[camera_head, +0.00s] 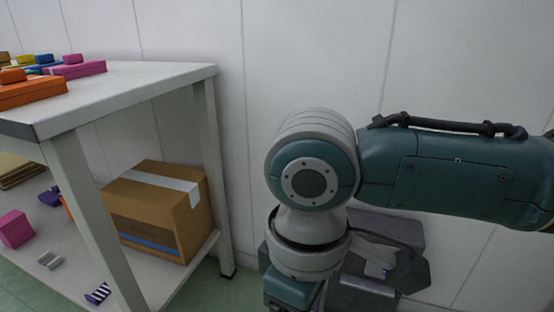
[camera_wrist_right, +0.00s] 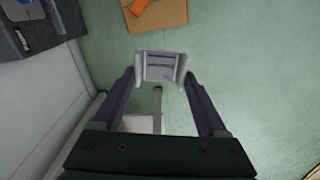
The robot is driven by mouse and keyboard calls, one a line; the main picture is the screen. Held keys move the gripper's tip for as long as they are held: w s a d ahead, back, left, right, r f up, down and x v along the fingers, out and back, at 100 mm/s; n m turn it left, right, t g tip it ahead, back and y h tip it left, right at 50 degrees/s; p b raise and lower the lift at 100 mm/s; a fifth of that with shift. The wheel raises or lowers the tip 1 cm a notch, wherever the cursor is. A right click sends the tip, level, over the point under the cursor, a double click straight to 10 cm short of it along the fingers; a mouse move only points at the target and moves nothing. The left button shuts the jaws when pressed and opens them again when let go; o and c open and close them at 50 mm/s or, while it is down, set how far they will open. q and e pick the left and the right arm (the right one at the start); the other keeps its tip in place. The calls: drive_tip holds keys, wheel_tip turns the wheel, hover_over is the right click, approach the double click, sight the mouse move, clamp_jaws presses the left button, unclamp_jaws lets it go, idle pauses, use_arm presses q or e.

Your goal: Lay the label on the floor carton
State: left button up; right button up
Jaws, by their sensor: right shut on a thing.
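The piece is held between the fingertips above the green floor. A brown carton (camera_wrist_right: 172,14) on the floor is cut off by the top edge of that view, ahead of the gripper and apart from it in the picture. In the head view my right arm comes in from the right and bends down; its gripper is hidden there. My left gripper is in neither view.
A white table (camera_head: 150,82) with a lower shelf stands at left, with a taped cardboard box (camera_head: 185,222) on the shelf. A dark grey case (camera_wrist_right: 45,25) lies by the wall. An orange object (camera_wrist_right: 138,6) lies at the floor carton.

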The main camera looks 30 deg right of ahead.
drive_tip(key=s+f+n+b, duration=0.1)
drive_tip(key=s+f+b, duration=0.1)
drive_tip(key=f+b, duration=0.6)
drive_tip(key=s+f+n+b, duration=0.1)
drive_tip(key=f+b, duration=0.7)
drive_tip(key=f, duration=1)
drive_tip(key=s+f+n+b, duration=0.1)
drive_tip(key=s+f+b, duration=0.2)
drive_tip(key=f+b, duration=0.6)
drive_tip(key=shift+s+d+f, duration=0.15)
drive_tip(key=shift+f, duration=0.85)
drive_tip(key=shift+s+d+f, duration=0.1)
drive_tip(key=shift+d+f, duration=0.05)
drive_tip(key=shift+f, duration=0.8)
wheel_tip(320, 180, down, 5)
drive_tip(key=b, duration=0.4)
drive_tip(key=shift+r, duration=0.2)
drive_tip(key=shift+f, duration=0.1)
drive_tip(key=o, duration=1.2)
